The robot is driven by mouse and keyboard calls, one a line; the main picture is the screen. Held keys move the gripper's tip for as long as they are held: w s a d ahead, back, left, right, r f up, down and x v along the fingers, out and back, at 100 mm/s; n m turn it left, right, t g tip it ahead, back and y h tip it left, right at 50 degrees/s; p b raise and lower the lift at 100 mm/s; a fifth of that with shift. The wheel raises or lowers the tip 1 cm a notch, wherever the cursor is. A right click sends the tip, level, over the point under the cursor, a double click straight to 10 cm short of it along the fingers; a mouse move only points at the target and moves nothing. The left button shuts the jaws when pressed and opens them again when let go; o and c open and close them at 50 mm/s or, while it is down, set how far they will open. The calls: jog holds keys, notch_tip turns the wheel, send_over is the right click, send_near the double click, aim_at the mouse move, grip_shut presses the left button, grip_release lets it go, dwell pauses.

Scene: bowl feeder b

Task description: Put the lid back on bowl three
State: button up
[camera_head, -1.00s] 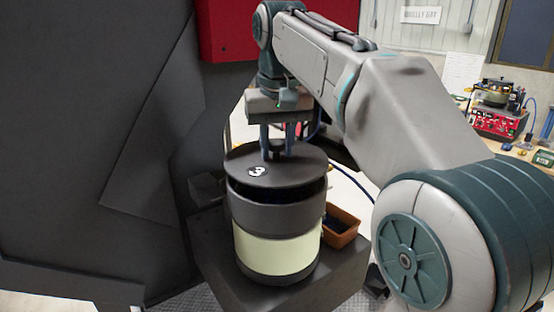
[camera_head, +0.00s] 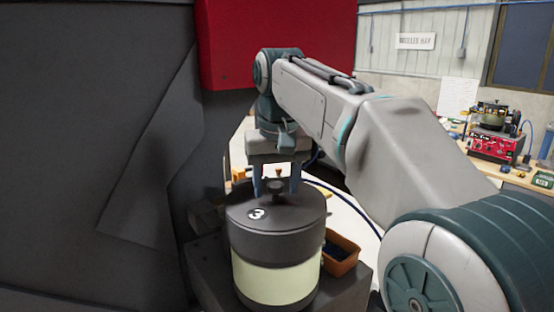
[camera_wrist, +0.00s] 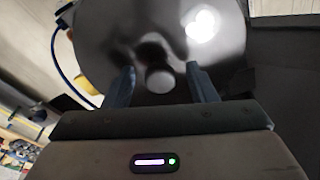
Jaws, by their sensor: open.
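Bowl three (camera_head: 276,283) is a dark drum with a pale band, standing on a dark stand. Its dark lid (camera_head: 300,212), marked with a white 3, sits flat on the bowl's top with no gap showing. The lid's knob (camera_head: 276,188) stands up at the middle. My gripper (camera_head: 276,192) is open, with its blue fingers on either side of the knob and apart from it. In the wrist view the knob (camera_wrist: 159,80) lies between the two spread fingers, above the glossy lid (camera_wrist: 110,30).
An orange-brown bin (camera_head: 341,254) with dark contents stands right of the bowl. A large dark panel (camera_head: 90,150) is close on the left, and a red box (camera_head: 270,40) hangs behind. A workbench with a red device (camera_head: 492,146) is at the far right.

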aim_at(278, 206)
notch_tip(278, 206, up, 11)
jog(key=s+p, duration=0.1)
jog(key=shift+s+d+p, duration=0.15)
jog(key=shift+s+p, duration=0.15)
jog(key=shift+p, duration=0.05)
dwell(0.3)
